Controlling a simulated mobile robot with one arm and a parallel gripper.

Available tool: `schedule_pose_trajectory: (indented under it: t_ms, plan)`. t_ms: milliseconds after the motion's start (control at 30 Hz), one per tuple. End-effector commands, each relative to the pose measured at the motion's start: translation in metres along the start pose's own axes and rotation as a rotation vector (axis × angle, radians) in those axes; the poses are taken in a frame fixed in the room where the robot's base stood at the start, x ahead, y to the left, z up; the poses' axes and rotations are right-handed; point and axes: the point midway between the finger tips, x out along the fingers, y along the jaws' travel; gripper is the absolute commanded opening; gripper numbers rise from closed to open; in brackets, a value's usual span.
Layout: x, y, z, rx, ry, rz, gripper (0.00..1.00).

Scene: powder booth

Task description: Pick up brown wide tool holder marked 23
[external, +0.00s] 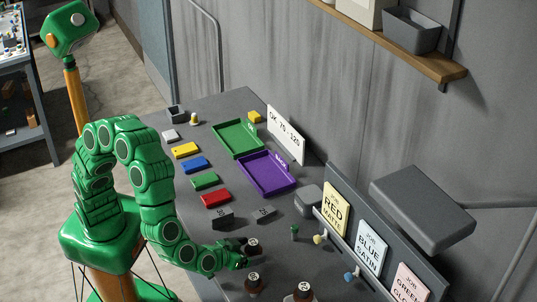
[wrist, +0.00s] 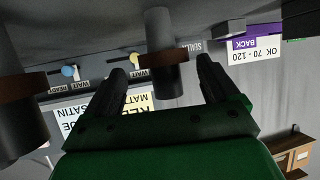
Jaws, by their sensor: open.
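My gripper (external: 241,257) is low over the bench at the front, open. In the wrist view, which is upside down, its two dark fingers (wrist: 161,67) stand apart. A dark tool holder with a brown band (wrist: 160,58) appears between them; I cannot tell whether they touch it. In the external view a tool holder (external: 253,245) with a white label on top stands upright right beside the fingertips. Two more brown-and-dark holders, one below it (external: 255,283) and one at the bottom edge (external: 303,291), stand nearby. Their numbers are too small to read surely.
Grey blocks (external: 221,218), a green knob piece (external: 294,231), and a rack with sign cards (external: 336,207) stand close by. Green (external: 238,139) and purple (external: 267,175) trays lie farther back. Another holder (wrist: 16,100) fills the wrist view's left edge.

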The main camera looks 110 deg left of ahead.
Motion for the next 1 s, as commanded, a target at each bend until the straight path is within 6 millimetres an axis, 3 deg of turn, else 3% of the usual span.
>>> schedule_pose_trajectory:
  t_ms: [400, 767, 1000]
  plan:
    - [0.041, -0.006, 0.006, -0.001, 0.002, -0.001, 0.88]
    - [0.045, -0.006, 0.007, -0.002, 0.001, 0.000, 0.88]
    - [0.045, -0.006, 0.007, -0.002, 0.001, 0.000, 0.53]
